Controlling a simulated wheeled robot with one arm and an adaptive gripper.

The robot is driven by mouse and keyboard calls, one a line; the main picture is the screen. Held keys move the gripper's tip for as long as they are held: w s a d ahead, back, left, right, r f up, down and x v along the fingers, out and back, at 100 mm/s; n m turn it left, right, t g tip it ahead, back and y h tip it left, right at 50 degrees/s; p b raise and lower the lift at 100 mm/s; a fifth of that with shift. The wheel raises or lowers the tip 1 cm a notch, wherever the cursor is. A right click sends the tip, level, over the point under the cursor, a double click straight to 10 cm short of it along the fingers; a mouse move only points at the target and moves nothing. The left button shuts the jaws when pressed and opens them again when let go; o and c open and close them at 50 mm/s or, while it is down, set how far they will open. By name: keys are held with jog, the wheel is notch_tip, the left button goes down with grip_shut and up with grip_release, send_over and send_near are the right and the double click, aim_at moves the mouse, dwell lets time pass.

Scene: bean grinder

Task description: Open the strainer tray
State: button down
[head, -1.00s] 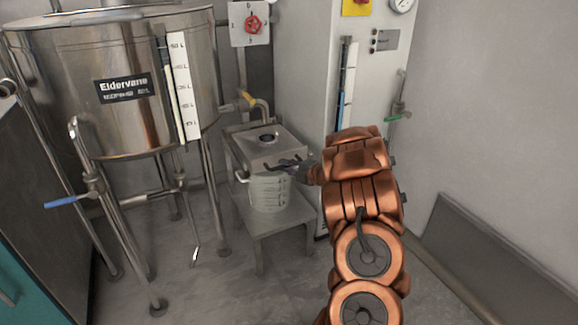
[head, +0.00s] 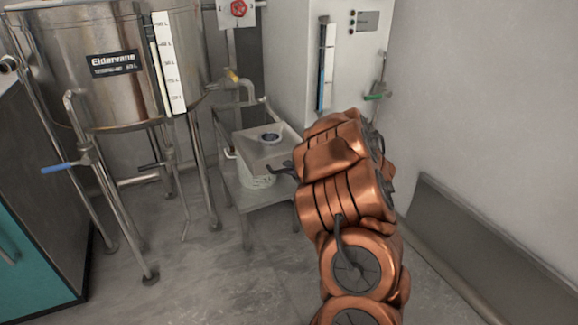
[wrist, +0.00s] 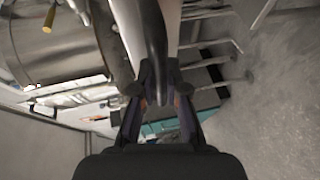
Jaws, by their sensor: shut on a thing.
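The strainer tray (head: 256,151) is a square metal piece with a round, dark-centred fitting on its top. It sits over a pale bucket (head: 257,181) on a grey metal stand (head: 262,199), and appears to slope towards me. My gripper (head: 282,171) is at its front right edge, with dark fingers reaching in from the right. In the wrist view my gripper (wrist: 158,88) is shut on a dark, curved piece (wrist: 150,35) that runs between the fingertips. It appears to be part of the tray; the exact contact is hidden in the head view.
A large steel tank (head: 110,65) on legs stands at the left, with a blue-handled valve (head: 62,168). A yellow-handled tap (head: 233,76) is behind the tray. A white cabinet (head: 290,55) stands behind my arm. The floor in front of the stand is clear.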

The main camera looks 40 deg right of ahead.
jog(key=shift+a+f, duration=0.1)
jog(key=shift+a, duration=0.1)
jog(key=c, duration=1.5)
grip_release()
jog(key=shift+c, duration=0.2)
jog(key=o, duration=0.4)
jog(key=shift+d, duration=0.15)
jog(key=shift+c, duration=0.2)
jog(key=shift+s, duration=0.1)
jog(key=s+r, duration=0.2)
jog(key=s, duration=0.9)
jog(key=shift+s+d+r, duration=0.15)
jog(key=shift+s+d, duration=0.2)
